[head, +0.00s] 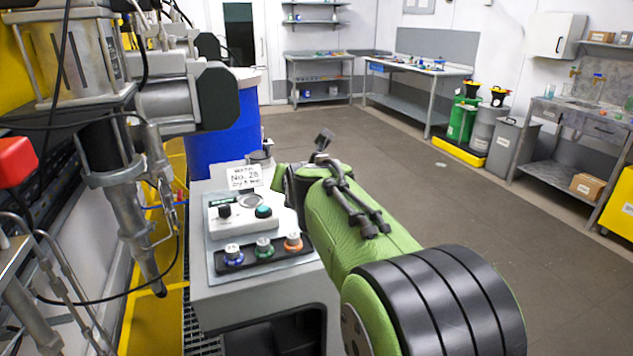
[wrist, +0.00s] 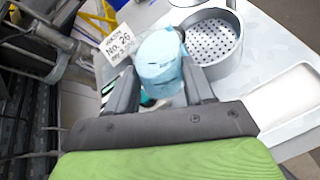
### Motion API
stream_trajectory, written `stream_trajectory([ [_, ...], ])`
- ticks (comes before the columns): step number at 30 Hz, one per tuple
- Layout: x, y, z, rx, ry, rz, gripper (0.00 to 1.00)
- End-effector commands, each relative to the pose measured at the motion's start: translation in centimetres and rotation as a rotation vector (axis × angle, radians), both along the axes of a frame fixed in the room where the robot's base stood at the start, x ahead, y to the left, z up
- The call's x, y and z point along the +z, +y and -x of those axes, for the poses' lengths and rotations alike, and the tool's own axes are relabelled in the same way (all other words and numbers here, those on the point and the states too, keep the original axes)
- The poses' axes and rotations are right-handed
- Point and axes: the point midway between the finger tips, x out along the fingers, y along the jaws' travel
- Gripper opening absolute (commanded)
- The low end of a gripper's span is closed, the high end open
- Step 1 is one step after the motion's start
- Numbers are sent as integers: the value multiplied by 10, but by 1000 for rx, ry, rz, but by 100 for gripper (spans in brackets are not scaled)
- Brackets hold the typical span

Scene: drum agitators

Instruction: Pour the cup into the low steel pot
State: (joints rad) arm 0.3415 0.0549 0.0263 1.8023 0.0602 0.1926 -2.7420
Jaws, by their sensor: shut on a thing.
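In the wrist view, my gripper (wrist: 163,75) is shut on a pale blue cup (wrist: 160,58), with one dark finger on each side of it. The cup's contents cannot be made out. A low, round steel pot (wrist: 238,58) with a perforated plate inside stands on the grey top just right of the cup and beyond the right finger. I cannot tell whether the cup and pot touch. In the head view, my green arm reaches over the console's right side and hides the cup and fingers.
A white placard (head: 244,176) stands at the back of the console. A control box (head: 236,213) and a row of coloured knobs (head: 263,249) lie left of my arm. A white tray (wrist: 285,98) is at the right. Agitator machinery (head: 120,150) crowds the left; the floor at right is clear.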

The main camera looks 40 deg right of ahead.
Motion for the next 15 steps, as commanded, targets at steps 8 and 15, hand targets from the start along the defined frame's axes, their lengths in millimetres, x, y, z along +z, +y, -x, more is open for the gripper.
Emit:
stream_trajectory([
  [8, 7, -3, -1, -2, 10, -29, 20],
  [15, 11, -6, -2, -4, 18, -54, 20],
])
